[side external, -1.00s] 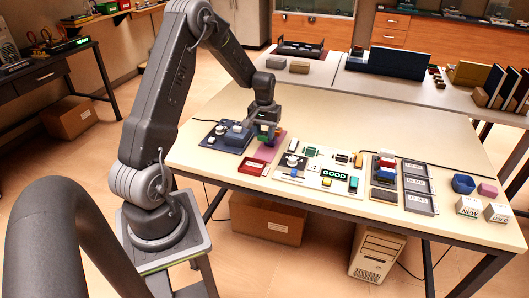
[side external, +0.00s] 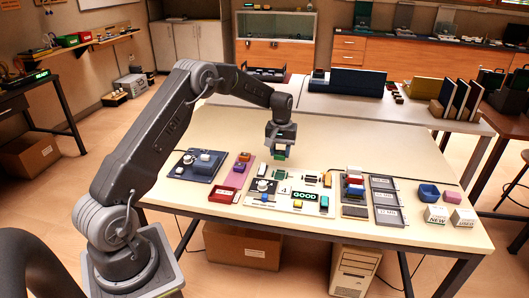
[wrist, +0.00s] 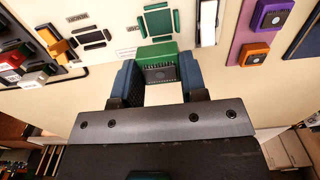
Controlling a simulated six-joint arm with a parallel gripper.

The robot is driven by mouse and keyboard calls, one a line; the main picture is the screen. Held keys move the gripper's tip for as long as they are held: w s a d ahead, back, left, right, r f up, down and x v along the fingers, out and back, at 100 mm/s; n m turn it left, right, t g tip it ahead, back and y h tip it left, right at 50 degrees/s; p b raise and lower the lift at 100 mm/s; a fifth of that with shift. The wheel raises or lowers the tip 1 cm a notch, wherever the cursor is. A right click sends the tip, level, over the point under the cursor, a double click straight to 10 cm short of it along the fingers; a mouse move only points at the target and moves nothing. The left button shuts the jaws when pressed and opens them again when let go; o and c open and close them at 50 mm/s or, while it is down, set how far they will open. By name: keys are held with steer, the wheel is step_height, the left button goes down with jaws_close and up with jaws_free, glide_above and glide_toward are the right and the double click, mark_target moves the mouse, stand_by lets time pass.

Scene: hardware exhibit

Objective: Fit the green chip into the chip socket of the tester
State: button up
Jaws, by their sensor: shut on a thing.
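My gripper (side external: 280,150) is above the back edge of the white tester board (side external: 297,208). Its blue fingers (wrist: 160,75) are shut on the green chip (wrist: 158,54), which has a dark lower part with a row of pins. The chip (side external: 280,157) is in the air, clear of the board. A green-framed socket (wrist: 158,21) lies just beyond the chip in the wrist view; it also shows below the gripper in the side view (side external: 281,174). A darker socket (wrist: 93,37) is to its left in the wrist view. The tester's display (side external: 305,196) reads GOOD.
A pink mat (side external: 235,178) with purple (wrist: 271,15) and orange (wrist: 254,53) chips lies left of the tester in the side view. A blue device (side external: 199,166) and a red tray (side external: 224,195) are nearby. A coloured chip rack (side external: 354,188) stands right.

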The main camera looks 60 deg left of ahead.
mark_target(280, 175)
steer(key=shift+w+f, duration=0.1)
steer(key=shift+f, duration=2.95)
steer(key=shift+f, duration=0.65)
steer(key=o, duration=1.3)
steer(key=shift+r, duration=3.75)
